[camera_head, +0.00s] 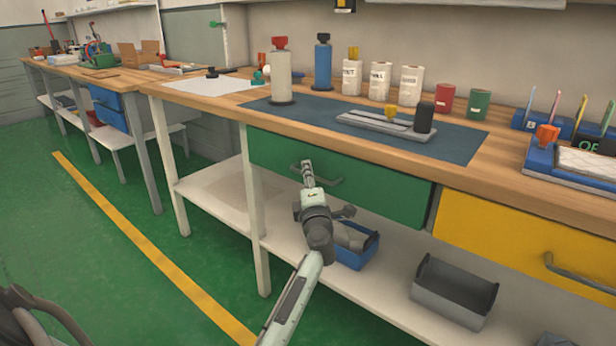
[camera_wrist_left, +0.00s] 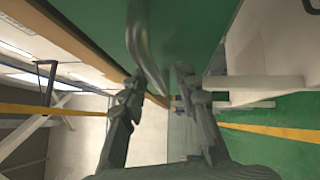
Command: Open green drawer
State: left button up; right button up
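The green drawer (camera_head: 375,183) is under the workbench top, left of a yellow drawer, and looks shut. Its dark bar handle (camera_head: 332,183) is partly hidden behind my left gripper (camera_head: 307,170). In the left wrist view, the green drawer front (camera_wrist_left: 195,25) fills the top, and the handle (camera_wrist_left: 146,50) runs down towards the gap between the fingers. My left gripper (camera_wrist_left: 160,78) is open, with its fingertips apart on either side of the handle's line. I cannot tell whether either finger touches the handle. My right gripper is not in view.
The yellow drawer (camera_head: 520,240) is to the right. A blue bin (camera_head: 358,250) and a grey bin (camera_head: 453,292) stand on the lower shelf (camera_head: 385,300). Bottles and cans stand on the bench top. A bench leg (camera_head: 252,210) is left of the drawer. Green floor (camera_head: 95,255) at left is open.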

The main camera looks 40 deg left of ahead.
pick_arm(q)
jog(key=shift+w+a, duration=0.1)
grip_shut()
dwell(0.6)
